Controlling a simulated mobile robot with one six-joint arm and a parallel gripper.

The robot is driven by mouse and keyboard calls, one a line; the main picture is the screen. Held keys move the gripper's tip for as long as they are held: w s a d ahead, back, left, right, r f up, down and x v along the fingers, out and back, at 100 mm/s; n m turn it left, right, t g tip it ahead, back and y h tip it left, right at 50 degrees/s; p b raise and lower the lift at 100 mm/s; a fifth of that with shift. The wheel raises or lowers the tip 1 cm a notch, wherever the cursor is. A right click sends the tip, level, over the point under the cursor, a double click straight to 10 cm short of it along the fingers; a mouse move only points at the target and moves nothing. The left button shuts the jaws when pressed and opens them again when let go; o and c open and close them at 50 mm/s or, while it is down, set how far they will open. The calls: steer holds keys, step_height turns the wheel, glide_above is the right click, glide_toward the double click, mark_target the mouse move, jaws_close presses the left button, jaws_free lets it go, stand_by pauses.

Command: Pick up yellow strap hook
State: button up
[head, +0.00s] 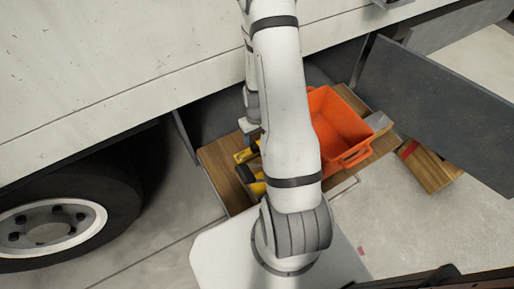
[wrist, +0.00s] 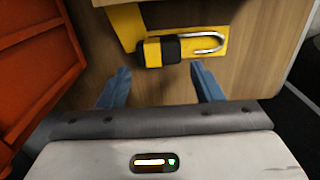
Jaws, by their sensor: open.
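In the head view, yellow items (head: 246,154) lie on the wooden board left of my arm. My arm partly covers them, and I cannot tell which one is the strap hook.
An orange crate (head: 338,122) stands on the wooden board (head: 222,172), right of my arm in the head view; its side (wrist: 35,70) is at the left in the wrist view. A dark open door panel (head: 440,110) is at the right. A truck wheel (head: 60,215) is at the left.

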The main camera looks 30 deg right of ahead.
mark_target(256, 142)
step_height(256, 142, down, 5)
steer(key=shift+b, duration=0.55)
steer(key=shift+c, duration=0.6)
steer(key=c, duration=0.7)
steer(key=shift+r, duration=0.15)
steer(key=shift+r, duration=0.55)
steer(key=shift+a+r+p, duration=0.3)
steer(key=shift+r, duration=0.3)
steer(key=shift+a+r+p, duration=0.25)
steer(key=shift+r, duration=0.35)
steer(key=a, duration=1.7)
steer(key=shift+s+f+p, duration=0.1)
steer(key=shift+s+p, duration=0.25)
steer(key=shift+p, duration=0.05)
